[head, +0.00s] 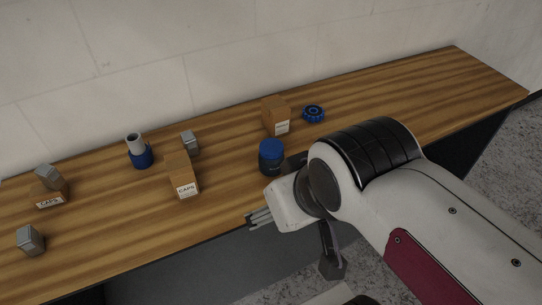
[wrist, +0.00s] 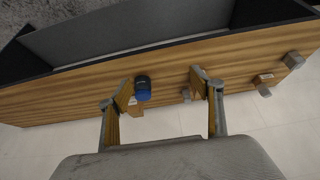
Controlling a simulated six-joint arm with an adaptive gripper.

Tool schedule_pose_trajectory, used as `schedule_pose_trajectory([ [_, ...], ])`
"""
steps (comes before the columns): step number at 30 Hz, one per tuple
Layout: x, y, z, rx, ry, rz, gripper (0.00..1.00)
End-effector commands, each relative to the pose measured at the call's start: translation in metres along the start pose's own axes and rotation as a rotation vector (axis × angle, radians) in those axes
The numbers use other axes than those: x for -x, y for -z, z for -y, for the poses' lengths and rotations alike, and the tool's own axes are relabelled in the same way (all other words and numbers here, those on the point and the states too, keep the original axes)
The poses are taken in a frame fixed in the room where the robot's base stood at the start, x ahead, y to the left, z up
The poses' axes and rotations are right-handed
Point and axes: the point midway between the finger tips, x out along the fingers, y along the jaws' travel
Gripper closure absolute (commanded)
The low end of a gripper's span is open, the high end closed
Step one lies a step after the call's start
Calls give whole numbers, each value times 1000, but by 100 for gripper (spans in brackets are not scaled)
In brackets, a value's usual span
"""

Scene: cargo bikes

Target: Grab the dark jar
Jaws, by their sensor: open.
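In the wrist view the jar (wrist: 143,82) appears upside down, between the two fingers and closer to the left one. My gripper (head: 258,217) is in front of the jar, at the bench's front edge in the head view. Its fingers (wrist: 164,82) are spread and empty in the wrist view, apart from the jar. The gripper's far side is hidden by my wrist in the head view.
A labelled brown box (head: 277,115) stands behind the jar, with a blue gear-like part (head: 313,114) beside it. A CAPS box (head: 183,175), a grey block (head: 189,142) and a blue-and-grey cylinder (head: 140,151) stand to the left. A wall runs behind the bench.

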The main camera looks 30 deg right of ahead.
Motion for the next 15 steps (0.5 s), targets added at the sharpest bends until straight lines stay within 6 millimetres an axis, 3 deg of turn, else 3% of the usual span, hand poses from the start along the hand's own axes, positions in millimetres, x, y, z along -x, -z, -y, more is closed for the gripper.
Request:
schedule_pose_trajectory([
  [15,-5,8,-4,99,-16,15,35],
])
